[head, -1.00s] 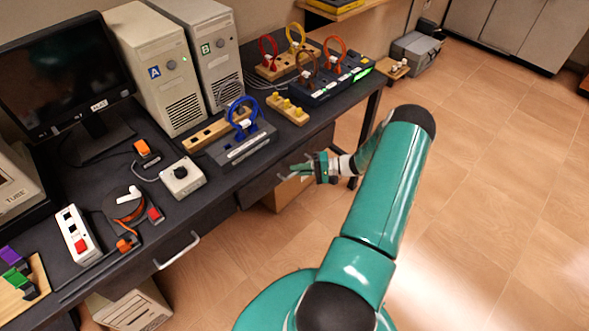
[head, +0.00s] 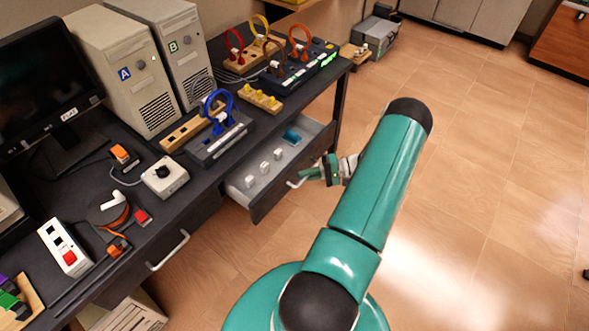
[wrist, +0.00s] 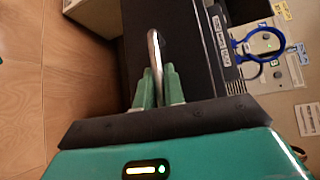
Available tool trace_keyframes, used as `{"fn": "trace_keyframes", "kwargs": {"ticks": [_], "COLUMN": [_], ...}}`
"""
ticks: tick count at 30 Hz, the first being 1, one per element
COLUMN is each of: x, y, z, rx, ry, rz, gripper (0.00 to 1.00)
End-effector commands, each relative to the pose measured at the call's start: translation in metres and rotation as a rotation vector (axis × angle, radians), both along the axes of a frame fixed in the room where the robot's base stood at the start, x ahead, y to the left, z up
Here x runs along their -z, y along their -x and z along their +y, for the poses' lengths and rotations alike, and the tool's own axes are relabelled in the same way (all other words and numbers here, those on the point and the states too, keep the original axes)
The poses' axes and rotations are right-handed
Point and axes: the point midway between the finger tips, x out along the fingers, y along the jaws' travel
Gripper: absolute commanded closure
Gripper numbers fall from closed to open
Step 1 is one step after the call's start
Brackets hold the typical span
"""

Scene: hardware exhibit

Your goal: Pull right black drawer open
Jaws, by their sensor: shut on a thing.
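The right black drawer (head: 290,178) stands pulled out from under the dark desk in the head view. Its light grey inside shows several small white items and a teal item (head: 291,137). My gripper (head: 308,174) is at the drawer's front, shut on its silver handle (head: 293,184). In the wrist view my green fingers (wrist: 156,88) close around the curved handle (wrist: 154,52), with the black drawer front behind it. Part of the handle is hidden by the fingers.
The desk (head: 185,205) carries two computer towers (head: 140,75), a monitor (head: 45,80), a blue cable loop (head: 217,103) and switch boxes. A left drawer handle (head: 168,251) sits on the desk front. The tiled floor (head: 470,180) to the right is clear.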

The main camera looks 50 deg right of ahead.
Motion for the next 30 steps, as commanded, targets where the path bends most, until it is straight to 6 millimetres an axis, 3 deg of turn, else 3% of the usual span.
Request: {"fn": "trace_keyframes", "kwargs": {"ticks": [1,6,15,21,30], "x": [0.0,0.0,0.0,0.0,0.0], "y": [0.017,0.062,0.12,0.137,0.142], "z": [-0.001,-0.002,-0.002,-0.002,-0.002], "rx": [0.003,0.002,0.003,0.003,0.003], "ry": [-0.002,-0.002,0.0,0.001,0.003], "rz": [0.001,0.002,0.001,0.001,0.001], "gripper": [1.0,1.0,1.0,1.0,1.0]}}
